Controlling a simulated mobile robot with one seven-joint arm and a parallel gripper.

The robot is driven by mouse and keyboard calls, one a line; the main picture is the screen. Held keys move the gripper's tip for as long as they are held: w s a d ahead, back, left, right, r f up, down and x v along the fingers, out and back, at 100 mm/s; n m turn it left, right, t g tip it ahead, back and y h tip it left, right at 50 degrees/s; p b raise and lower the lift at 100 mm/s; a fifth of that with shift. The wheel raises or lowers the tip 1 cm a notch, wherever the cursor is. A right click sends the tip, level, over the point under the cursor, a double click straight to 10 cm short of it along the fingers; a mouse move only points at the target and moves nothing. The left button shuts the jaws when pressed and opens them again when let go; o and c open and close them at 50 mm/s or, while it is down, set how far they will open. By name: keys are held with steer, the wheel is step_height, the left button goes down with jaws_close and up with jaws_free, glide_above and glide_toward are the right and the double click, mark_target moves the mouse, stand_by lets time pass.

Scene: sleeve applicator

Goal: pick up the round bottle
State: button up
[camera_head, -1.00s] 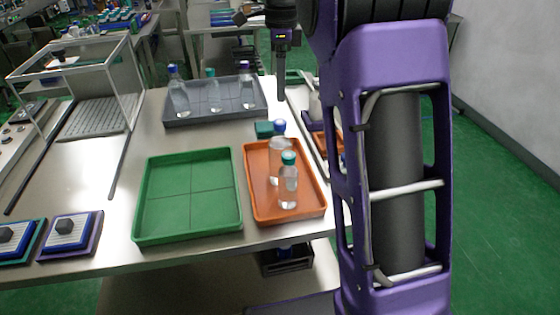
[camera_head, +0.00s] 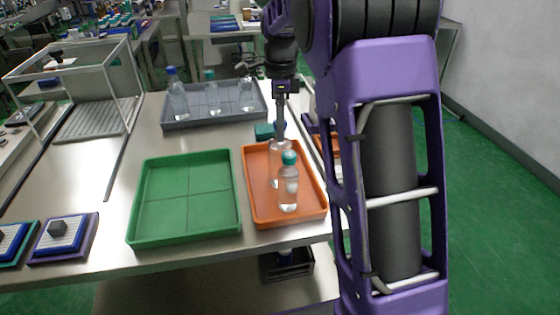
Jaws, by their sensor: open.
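Two clear bottles stand upright in the orange tray (camera_head: 258,208). The rear one, a blue-capped bottle (camera_head: 276,160), is partly hidden by the front one, a teal-capped bottle (camera_head: 288,195). Both look rounded; I cannot tell which is the round bottle. My gripper (camera_head: 281,120) is open and points down at the blue cap, its fingers overlapping the cap in the picture. I cannot tell whether they touch it. Three more bottles stand in the grey tray behind: a blue-capped one (camera_head: 178,98), a teal-capped one (camera_head: 212,97) and one at right (camera_head: 246,95).
An empty green tray (camera_head: 190,193) lies left of the orange tray. A small teal block (camera_head: 263,131) sits behind the orange tray. A clear-walled frame (camera_head: 125,68) stands at the left rear. The metal table (camera_head: 130,135) is bare between them.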

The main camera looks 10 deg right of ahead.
steer(key=shift+c, duration=0.2)
jaws_close()
steer(key=shift+r, duration=0.1)
stand_by(1.0)
